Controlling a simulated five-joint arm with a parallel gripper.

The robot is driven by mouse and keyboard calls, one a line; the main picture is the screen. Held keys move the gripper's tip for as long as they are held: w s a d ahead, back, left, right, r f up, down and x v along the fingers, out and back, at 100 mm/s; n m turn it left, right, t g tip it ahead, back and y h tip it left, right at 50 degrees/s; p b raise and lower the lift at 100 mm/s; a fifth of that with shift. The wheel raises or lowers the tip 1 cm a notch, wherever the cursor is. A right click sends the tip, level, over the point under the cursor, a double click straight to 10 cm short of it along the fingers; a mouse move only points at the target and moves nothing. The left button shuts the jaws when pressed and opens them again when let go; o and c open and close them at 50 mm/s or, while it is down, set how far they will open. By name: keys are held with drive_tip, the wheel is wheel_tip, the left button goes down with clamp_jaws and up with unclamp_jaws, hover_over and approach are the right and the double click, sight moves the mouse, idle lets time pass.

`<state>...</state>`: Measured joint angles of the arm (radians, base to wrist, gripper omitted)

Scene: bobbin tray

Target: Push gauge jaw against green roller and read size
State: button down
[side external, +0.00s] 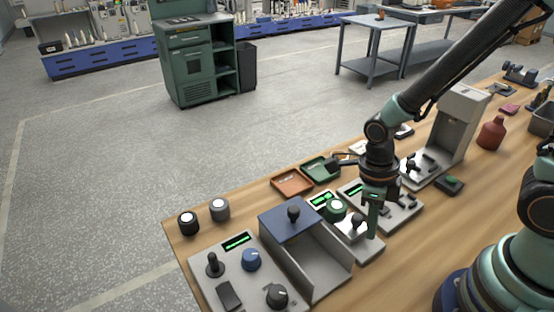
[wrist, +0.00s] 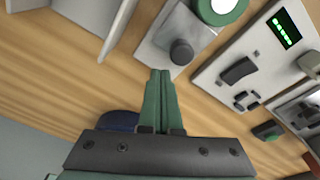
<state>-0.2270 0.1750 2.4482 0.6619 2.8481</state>
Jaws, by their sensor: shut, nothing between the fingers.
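The green roller (side external: 335,210) with a white top sits on the gauge, and it is cut by the top edge of the wrist view (wrist: 222,8). The gauge's small lit display (side external: 322,199) stands behind it; its digits are too small to read. A grey block with a dark knob (side external: 358,221), seemingly the gauge jaw, sits on the near side of the roller; the knob also shows in the wrist view (wrist: 181,52). My gripper (side external: 371,235) has its green fingers together and empty, pointing down beside the knob block. In the wrist view the fingertips (wrist: 160,73) are just short of the block; contact is unclear.
A grey bin with a blue lid (side external: 290,218) stands left of the gauge. A control panel (side external: 238,268) with knobs is at the front left. An orange tray (side external: 292,182) and a green tray (side external: 320,168) lie behind. Another lit panel (wrist: 258,70) is right of the gauge.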

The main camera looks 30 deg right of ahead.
drive_tip(key=shift+w, duration=0.9)
wheel_tip(320, 180, up, 6)
drive_tip(key=s, duration=0.1)
drive_tip(key=shift+s, duration=0.3)
idle(0.8)
drive_tip(key=w+d+r+n+t, duration=0.2)
drive_tip(key=r+n, duration=0.5)
drive_tip(key=n, duration=0.8)
drive_tip(key=w+d+r+n+t, duration=0.2)
drive_tip(key=r+n+t, duration=0.3)
drive_tip(key=n, duration=1)
drive_tip(key=shift+d+r, duration=0.8)
drive_tip(key=shift+r, duration=0.15)
